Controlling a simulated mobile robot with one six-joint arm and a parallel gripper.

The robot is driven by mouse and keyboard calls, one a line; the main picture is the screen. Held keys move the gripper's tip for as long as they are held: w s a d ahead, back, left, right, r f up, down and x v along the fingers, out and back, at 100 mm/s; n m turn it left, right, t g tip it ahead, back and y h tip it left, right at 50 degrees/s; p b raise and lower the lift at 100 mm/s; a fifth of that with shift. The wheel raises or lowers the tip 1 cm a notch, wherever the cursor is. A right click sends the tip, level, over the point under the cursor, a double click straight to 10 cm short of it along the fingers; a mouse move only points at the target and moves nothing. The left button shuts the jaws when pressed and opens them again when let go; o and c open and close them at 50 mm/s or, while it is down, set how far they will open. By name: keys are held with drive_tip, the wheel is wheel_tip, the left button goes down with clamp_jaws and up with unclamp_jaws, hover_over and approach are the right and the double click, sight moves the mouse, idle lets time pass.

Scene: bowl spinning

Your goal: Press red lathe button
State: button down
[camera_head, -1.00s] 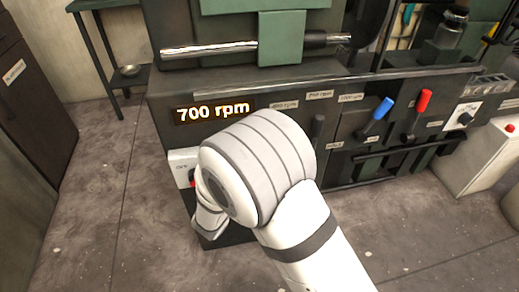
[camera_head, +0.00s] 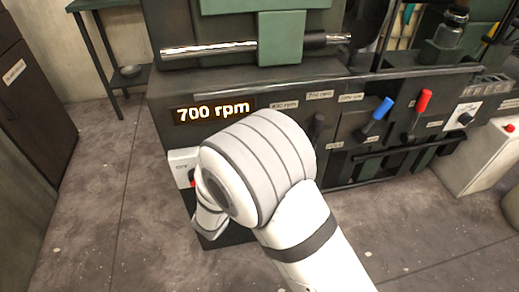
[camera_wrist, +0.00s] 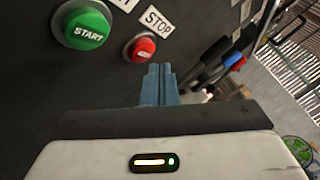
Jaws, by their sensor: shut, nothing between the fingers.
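The red lathe button (camera_wrist: 140,50) is at the upper middle of the wrist view, beside a white STOP label (camera_wrist: 158,18). My gripper (camera_wrist: 160,70) is shut and empty, its blue-grey fingertips just to the right of and below the red button in that view. I cannot tell how much depth lies between them. A green START button (camera_wrist: 82,29) is left of the red one.
The display (camera_head: 213,112) reads 700 rpm. A blue lever (camera_head: 383,108) and a red lever (camera_head: 424,101) stand to the right on the lathe front. A white box with another red button (camera_head: 509,128) is at the far right. The floor in front is mostly clear.

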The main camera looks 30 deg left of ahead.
idle(0.3)
drive_tip(key=shift+w+a+p, duration=0.3)
drive_tip(key=shift+p, duration=0.05)
drive_tip(key=shift+w+a, duration=0.3)
idle(0.7)
drive_tip(key=shift+s+d, duration=0.1)
drive_tip(key=shift+s, duration=0.05)
drive_tip(key=shift+s+d+p, duration=0.45)
drive_tip(key=shift+d+p, duration=0.05)
idle(0.4)
drive_tip(key=shift+s+d+p, duration=0.7)
drive_tip(key=shift+s+d, duration=1.05)
drive_tip(key=shift+d, duration=0.1)
